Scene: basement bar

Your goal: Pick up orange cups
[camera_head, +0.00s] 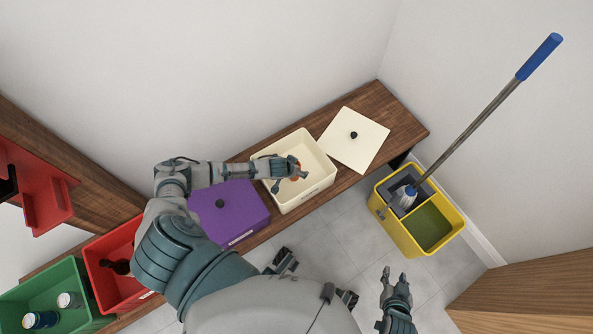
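My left gripper (297,171) reaches into the cream bin (318,188) on the wooden bench.
A cream lid (354,140) lies right of the bin. A closed purple bin (235,210) is left of it. Red (97,262) and green (75,322) bins hold bottles and cans. A yellow mop bucket (406,242) with a mop (470,130) stands on the floor.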

